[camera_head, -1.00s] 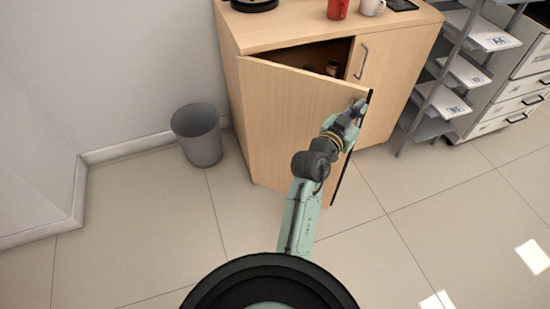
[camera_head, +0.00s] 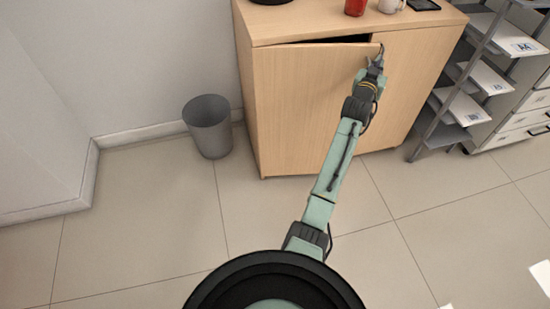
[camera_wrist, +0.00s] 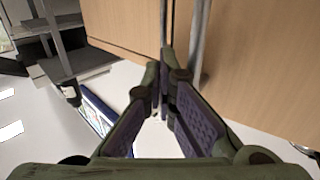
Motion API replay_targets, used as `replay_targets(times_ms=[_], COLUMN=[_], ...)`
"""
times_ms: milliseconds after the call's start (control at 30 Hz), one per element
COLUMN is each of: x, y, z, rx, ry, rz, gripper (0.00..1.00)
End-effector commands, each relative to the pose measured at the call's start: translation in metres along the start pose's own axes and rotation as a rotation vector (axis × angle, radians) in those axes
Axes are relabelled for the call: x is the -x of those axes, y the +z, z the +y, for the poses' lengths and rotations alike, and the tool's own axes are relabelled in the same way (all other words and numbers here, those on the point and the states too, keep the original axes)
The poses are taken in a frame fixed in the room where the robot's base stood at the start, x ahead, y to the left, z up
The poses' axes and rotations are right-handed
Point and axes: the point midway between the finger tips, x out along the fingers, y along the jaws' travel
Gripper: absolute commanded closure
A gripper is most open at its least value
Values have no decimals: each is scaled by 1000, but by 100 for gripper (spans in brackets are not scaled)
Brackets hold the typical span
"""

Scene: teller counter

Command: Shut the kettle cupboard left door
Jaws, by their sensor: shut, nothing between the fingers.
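The kettle cupboard (camera_head: 420,75) is pale wood and stands against the wall. Its left door (camera_head: 300,110) is slightly ajar, with a narrow dark gap along its top edge. My gripper (camera_head: 379,55) is shut and empty at the upper free edge of this door, beside its handle side. In the wrist view my gripper (camera_wrist: 160,85) has its fingertips together close to the door's edge, and the left door (camera_wrist: 255,70) fills the right side. Whether the fingertips touch the door I cannot tell. The door's handle is not clearly visible in the head view.
A grey bin (camera_head: 208,127) stands on the floor left of the cupboard. A red cup (camera_head: 355,7) and a white mug (camera_head: 389,6) sit on top. A metal shelf rack (camera_head: 470,90) stands to the right.

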Motion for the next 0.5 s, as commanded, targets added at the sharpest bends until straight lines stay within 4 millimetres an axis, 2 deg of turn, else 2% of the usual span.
replay_targets(times_ms=[200, 500], x=[-27, -40], y=[0, 0], z=[-16, -22], rx=[-1, -1], ry=[-1, 1], rz=[1, 0], gripper=[100, 100])
